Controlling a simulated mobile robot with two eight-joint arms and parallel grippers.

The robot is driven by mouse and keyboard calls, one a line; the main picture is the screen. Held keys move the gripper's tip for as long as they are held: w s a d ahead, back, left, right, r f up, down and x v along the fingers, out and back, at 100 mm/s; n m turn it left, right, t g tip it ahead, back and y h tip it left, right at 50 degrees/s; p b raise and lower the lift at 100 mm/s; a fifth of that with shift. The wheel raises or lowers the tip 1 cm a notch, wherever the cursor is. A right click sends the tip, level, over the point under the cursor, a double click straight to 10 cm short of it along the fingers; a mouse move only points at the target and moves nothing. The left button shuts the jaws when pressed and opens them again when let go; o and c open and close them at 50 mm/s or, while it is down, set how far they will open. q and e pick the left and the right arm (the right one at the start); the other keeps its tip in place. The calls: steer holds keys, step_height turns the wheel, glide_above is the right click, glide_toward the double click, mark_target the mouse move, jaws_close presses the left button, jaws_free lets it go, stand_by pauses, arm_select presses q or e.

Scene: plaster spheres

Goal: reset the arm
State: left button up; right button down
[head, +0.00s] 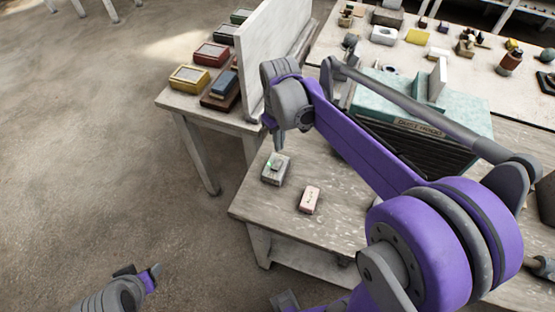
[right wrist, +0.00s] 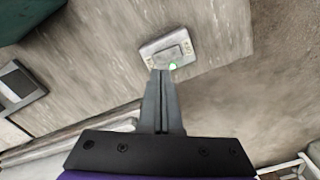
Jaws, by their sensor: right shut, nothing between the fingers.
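My right arm (head: 360,145) reaches across the work table, and its purple and grey links fill the right of the head view. My right gripper (head: 279,147) points down above the table's near left corner, just behind a small grey box with a green light (head: 275,169). In the right wrist view its fingers (right wrist: 162,76) are pressed together with nothing between them. There the grey box (right wrist: 168,47) lies just beyond the fingertips. My left gripper (head: 150,273) shows small at the bottom left over bare floor, and its fingers are not clear.
A pink and white box (head: 310,199) lies on the wooden table (head: 340,225). A teal case (head: 385,97) stands behind my right arm. A white upright panel (head: 270,50) edges a side table with several coloured boxes (head: 189,78). The floor at left is clear.

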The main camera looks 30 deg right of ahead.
steer(key=shift+r, duration=0.65)
steer(key=s+a+f+m+t, duration=0.1)
steer(key=s+a+f+t, duration=0.1)
steer(key=s, duration=0.5)
steer(key=s+a+f+m+t, duration=0.1)
steer(key=s+a+f+t, duration=0.1)
steer(key=s, duration=0.5)
steer(key=a+t, duration=0.1)
steer(key=a, duration=0.1)
steer(key=shift+s+a+f+t, duration=0.25)
steer(key=shift+s+a+t, duration=0.05)
steer(key=shift+s+a, duration=0.1)
steer(key=shift+d, duration=0.1)
